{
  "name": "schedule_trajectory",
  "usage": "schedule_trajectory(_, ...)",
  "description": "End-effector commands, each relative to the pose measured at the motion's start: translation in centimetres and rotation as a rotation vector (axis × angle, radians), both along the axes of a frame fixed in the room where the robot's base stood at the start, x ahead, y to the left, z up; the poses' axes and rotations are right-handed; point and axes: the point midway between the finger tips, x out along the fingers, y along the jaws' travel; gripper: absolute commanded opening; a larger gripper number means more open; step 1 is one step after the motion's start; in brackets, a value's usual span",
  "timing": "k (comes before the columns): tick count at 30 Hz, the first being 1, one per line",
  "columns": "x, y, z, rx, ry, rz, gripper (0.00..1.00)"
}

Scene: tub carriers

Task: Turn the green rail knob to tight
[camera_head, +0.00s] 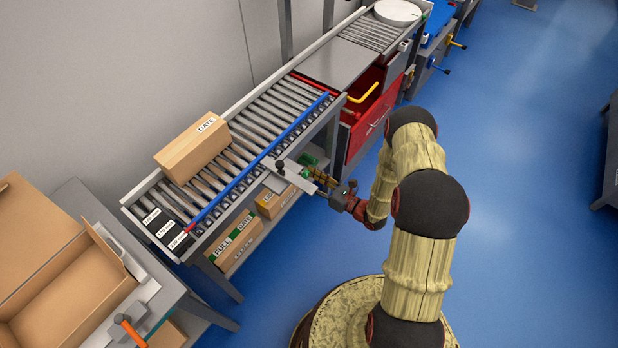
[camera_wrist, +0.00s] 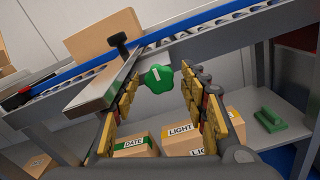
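The green rail knob (camera_wrist: 158,79) is a lobed knob with a short white mark on its face. It sits at the front edge of the conveyor, beside a grey metal bracket (camera_wrist: 100,82). My gripper (camera_wrist: 163,88) is open, with one finger left of the knob and one right of it. A gap shows on both sides, and I cannot tell how far the fingertips reach along it. In the head view my gripper (camera_head: 318,178) is at the conveyor's front side by the bracket. I cannot clearly make out the knob there.
A blue rail (camera_head: 255,163) runs along the roller conveyor (camera_head: 262,118). A carton (camera_head: 193,147) lies on the rollers. A black handle (camera_wrist: 119,40) stands above the bracket. Labelled boxes (camera_wrist: 182,137) and a green block (camera_wrist: 270,120) lie on the shelf below. Blue floor is open at right.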

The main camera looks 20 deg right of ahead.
Motion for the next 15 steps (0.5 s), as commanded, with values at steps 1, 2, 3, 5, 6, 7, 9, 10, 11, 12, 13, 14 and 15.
schedule_trajectory(1, 0.0, 0.0, 0.0, 0.0, 0.0, 0.0, 0.47)
schedule_trajectory(2, 0.0, 0.0, 0.0, 0.0, 0.0, 0.0, 0.47)
schedule_trajectory(3, 0.0, 0.0, 0.0, -0.001, -0.001, 0.0, 0.47)
schedule_trajectory(5, 0.0, 0.0, 0.0, -0.001, -0.001, 0.0, 0.47)
schedule_trajectory(6, 0.0, 0.0, 0.0, -0.001, -0.001, 0.0, 0.47)
schedule_trajectory(7, 0.0, 0.0, 0.0, -0.001, -0.001, 0.0, 0.47)
schedule_trajectory(9, 0.0, 0.0, 0.0, -0.001, -0.001, 0.0, 0.47)
schedule_trajectory(10, -0.1, -0.1, 0.0, -0.001, -0.001, 0.0, 0.47)
schedule_trajectory(11, -0.2, -0.2, 0.0, -0.001, -0.001, 0.0, 0.47)
schedule_trajectory(12, -0.4, -0.4, 0.0, 0.0, 0.0, -0.001, 0.47)
schedule_trajectory(13, -0.6, -0.6, 0.0, 0.0, 0.0, -0.001, 0.47)
schedule_trajectory(14, -0.9, -0.8, 0.0, -0.001, -0.001, -0.003, 0.47)
schedule_trajectory(15, -1.3, -1.2, 0.0, -0.001, 0.0, -0.004, 0.47)
